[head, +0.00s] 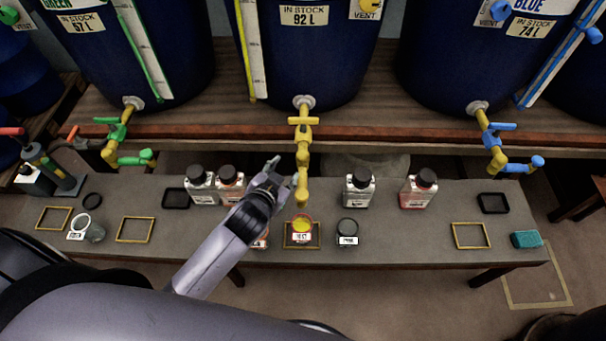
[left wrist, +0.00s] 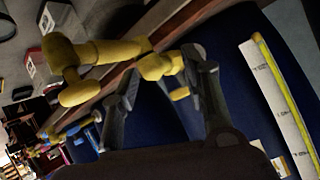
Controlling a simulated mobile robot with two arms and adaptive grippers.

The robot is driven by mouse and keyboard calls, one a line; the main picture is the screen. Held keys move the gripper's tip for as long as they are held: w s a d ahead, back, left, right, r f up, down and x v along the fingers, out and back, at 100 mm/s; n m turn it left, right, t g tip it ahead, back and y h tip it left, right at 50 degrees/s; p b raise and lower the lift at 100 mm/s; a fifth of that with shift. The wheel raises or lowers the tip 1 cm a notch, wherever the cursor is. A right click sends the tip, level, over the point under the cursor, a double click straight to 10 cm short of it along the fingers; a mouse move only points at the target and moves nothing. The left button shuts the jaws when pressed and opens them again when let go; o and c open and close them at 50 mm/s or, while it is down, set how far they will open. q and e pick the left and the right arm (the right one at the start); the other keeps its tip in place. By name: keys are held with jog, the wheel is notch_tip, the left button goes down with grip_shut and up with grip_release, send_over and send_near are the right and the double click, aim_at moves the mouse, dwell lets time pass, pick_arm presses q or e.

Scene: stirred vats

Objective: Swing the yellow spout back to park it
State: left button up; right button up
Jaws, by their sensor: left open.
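The yellow spout (head: 302,172) hangs from the yellow tap (head: 303,122) under the middle blue vat and points out toward me, above a small jar with yellow contents (head: 302,226). In the left wrist view the spout (left wrist: 82,62) runs to the left of the tap (left wrist: 158,66). My left gripper (head: 284,174) is open and empty, just left of the spout in the head view. In the left wrist view its two fingers (left wrist: 165,84) reach up toward the tap with a gap between them. I cannot tell whether it touches the spout. My right gripper is not in view.
The green spout (head: 134,160) and blue spout (head: 520,163) point sideways to the right. Bottles (head: 358,190) stand on the bench on both sides of the jar, some close to my left arm. A dark-lidded jar (head: 347,232) stands right of the yellow one. The wooden vat shelf edge (head: 380,134) lies behind.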

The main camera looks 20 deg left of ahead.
pick_arm(q)
jog(key=w+d+r+m+t+h, duration=0.2)
jog(key=w+d+r+m+h, duration=0.15)
jog(key=r, duration=0.35)
jog(key=w+d+r+m+t+h, duration=0.2)
jog(key=d+r+m+h, duration=0.15)
jog(key=r, duration=0.35)
jog(key=w+d+r+m+t+h, duration=0.2)
jog(key=d+r+m+h, duration=0.15)
jog(key=r, duration=0.35)
jog(key=s+d+r+m+g+h+b, duration=0.1)
jog(key=s+d+r+m+g+h, duration=0.25)
jog(key=d+m+g+h, duration=0.45)
jog(key=m+g+y+b, duration=0.1)
jog(key=m+g+y, duration=0.85)
jog(key=y, duration=0.65)
send_near(301, 176)
jog(key=shift+m, duration=0.4)
jog(key=x, duration=0.9)
jog(key=shift+s+d+f+p, duration=0.1)
jog(key=shift+f+p, duration=0.15)
jog(key=shift+p, duration=0.15)
